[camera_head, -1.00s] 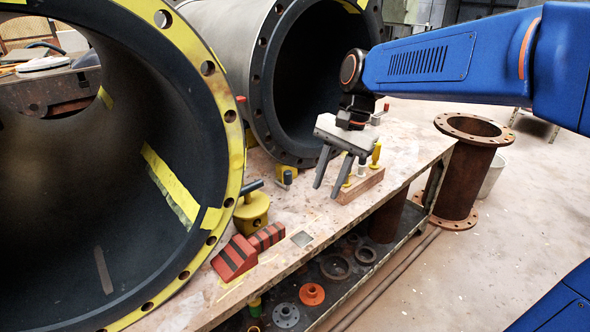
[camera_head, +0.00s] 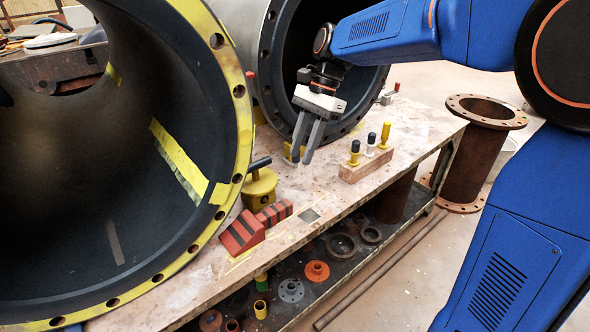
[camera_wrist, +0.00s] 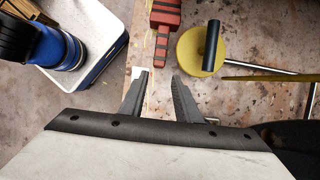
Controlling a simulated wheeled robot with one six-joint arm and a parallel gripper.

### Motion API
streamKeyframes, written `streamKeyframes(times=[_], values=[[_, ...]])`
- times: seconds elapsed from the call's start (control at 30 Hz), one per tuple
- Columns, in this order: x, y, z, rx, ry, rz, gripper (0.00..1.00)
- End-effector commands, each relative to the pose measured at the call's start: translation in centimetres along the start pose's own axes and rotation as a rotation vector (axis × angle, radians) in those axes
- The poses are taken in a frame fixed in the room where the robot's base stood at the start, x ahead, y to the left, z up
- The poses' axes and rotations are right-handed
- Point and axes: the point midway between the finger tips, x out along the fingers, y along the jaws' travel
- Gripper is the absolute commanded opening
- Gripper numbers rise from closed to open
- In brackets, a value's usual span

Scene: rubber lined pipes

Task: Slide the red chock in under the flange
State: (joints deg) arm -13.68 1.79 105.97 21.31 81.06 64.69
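The red chock (camera_head: 240,234), a wedge with dark stripes and a striped block-like part (camera_head: 273,213) behind it, lies on the bench just right of the big left pipe's yellow-rimmed flange (camera_head: 238,120). Whether it touches the flange is hidden by the angle. My gripper (camera_head: 302,161) hangs above the bench, behind and right of the chock, fingers pointing down. In the wrist view its fingertips (camera_wrist: 161,76) are apart with nothing between them. The chock's striped part (camera_wrist: 163,20) shows beyond the fingertips at the top edge, cut off by the frame.
A yellow round block with a dark handle (camera_head: 260,187) stands behind the chock, close to the flange. A wooden block (camera_head: 363,165) with several upright pegs is right of my gripper. A second dark-lined pipe (camera_head: 272,45) is behind. The shelf below holds loose rings.

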Motion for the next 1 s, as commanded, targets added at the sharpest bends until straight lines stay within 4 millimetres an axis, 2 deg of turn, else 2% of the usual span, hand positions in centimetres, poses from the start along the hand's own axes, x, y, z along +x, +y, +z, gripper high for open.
streamKeyframes(times=[0.17, 1.0], values=[[2.1, 0.1, 0.0, 0.0, -0.001, 0.003, 0.3], [15.1, 0.1, 0.0, 0.0, -0.001, 0.003, 0.3]])
